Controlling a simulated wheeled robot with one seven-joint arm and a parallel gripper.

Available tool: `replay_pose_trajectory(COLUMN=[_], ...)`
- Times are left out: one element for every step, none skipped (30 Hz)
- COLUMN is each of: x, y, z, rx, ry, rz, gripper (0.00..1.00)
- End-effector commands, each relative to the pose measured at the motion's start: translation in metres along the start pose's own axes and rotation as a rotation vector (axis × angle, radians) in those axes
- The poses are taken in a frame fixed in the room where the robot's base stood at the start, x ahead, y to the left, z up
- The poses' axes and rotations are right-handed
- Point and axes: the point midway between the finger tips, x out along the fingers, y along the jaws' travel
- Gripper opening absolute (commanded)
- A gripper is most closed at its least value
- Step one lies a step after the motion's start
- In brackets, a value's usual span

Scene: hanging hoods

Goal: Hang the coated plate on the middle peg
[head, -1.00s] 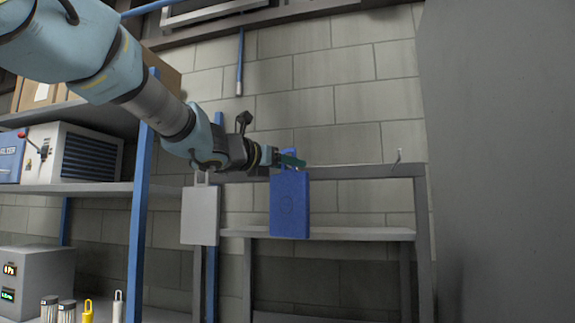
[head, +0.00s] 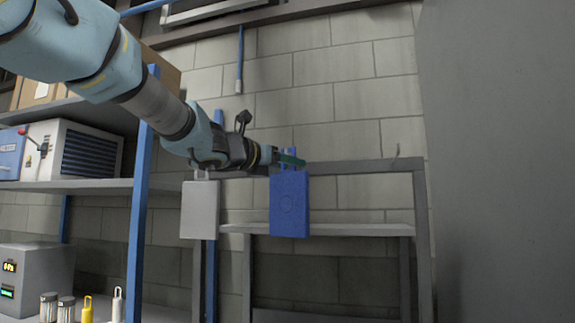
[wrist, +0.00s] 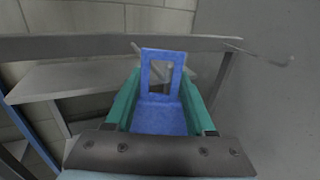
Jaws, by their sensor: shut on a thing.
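The coated plate is blue, with a square-holed handle on top. It hangs upright from my gripper in the head view (head: 290,204), and the handle shows in the wrist view (wrist: 163,57). My gripper (head: 292,161) is shut on the plate, its green fingers either side of it in the wrist view (wrist: 163,108). The plate is in front of the grey rail (head: 365,167). The middle peg (wrist: 137,48) shows partly at the handle's upper left in the wrist view; the rest is hidden. I cannot tell whether it passes through the hole.
A pale grey plate (head: 200,209) hangs to the left. A bare peg (head: 396,151) stands at the rail's right end. A blue shelf post (head: 140,205) and loaded shelves are at the left. A grey wall (head: 505,165) closes the right side. A lower shelf (head: 345,229) runs behind the plate.

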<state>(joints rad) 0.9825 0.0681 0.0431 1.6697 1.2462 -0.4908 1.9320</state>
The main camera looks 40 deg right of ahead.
Motion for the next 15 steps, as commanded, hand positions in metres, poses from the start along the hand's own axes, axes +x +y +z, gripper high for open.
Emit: replay_pose_trajectory(x=[-0.0002,-0.0002,-0.0002,-0.0002,-0.0002,-0.0002,-0.0002,-0.0002,-0.0002,-0.0002,-0.0002,-0.0002,-0.0002,-0.0002,-0.0002], y=[-0.0001,0.0,0.0,0.0,0.0,0.0,0.0,0.0,0.0,0.0,0.0,0.0,0.0,0.0,0.0], z=[-0.0009,-0.0014,-0.0021,-0.0025,-0.003,-0.0037,-0.0041,-0.0046,-0.0052,-0.0057,-0.0062,-0.0068,-0.0073,-0.0078,-0.0084], rx=[0.0,0.0,0.0,0.0,0.0,0.0,0.0,0.0,0.0,0.0,0.0,0.0,0.0,0.0,0.0], ry=[-0.001,-0.001,-0.001,-0.001,-0.001,-0.001,-0.001,-0.001,-0.001,-0.001,-0.001,-0.001,-0.001,-0.001,-0.001], rz=[0.0,0.0,0.0,0.0,0.0,0.0,0.0,0.0,0.0,0.0,0.0,0.0,0.0,0.0,0.0], gripper=[0.0,0.0,0.0,0.0,0.0,0.0,0.0,0.0,0.0,0.0,0.0,0.0,0.0,0.0,0.0])
